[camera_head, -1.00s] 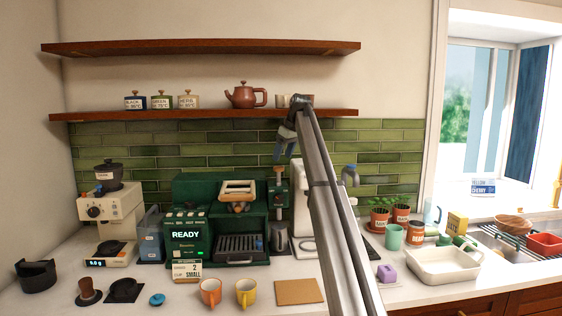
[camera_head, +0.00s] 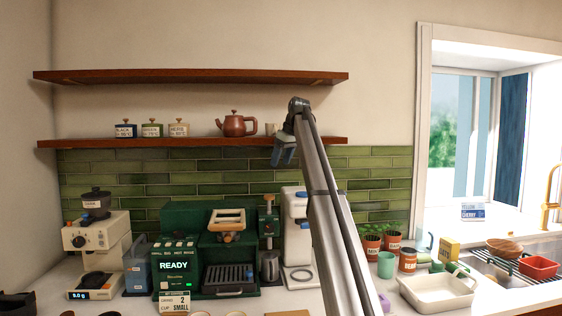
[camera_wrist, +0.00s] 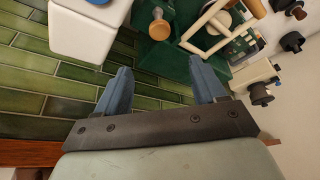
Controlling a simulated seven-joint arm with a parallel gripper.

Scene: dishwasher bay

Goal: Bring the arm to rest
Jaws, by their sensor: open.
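My gripper (camera_head: 284,152) is raised at the end of my arm, in front of the green tiled wall and just below the lower shelf's edge in the head view. In the wrist view my gripper (camera_wrist: 160,88) shows two blue fingers spread wide apart with nothing between them. The fingers point toward the green espresso machine (camera_wrist: 165,55) and the white machine (camera_wrist: 82,32), and touch neither. My arm crosses the middle of the head view and hides part of the counter and the wall behind it.
The lower wooden shelf (camera_head: 190,142) holds a brown teapot (camera_head: 236,125) and several canisters (camera_head: 151,129). Below stand a grinder (camera_head: 96,245), the green espresso machine (camera_head: 185,270) and the white machine (camera_head: 297,240). A white basin (camera_head: 438,291) and potted plants (camera_head: 372,243) stand at right.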

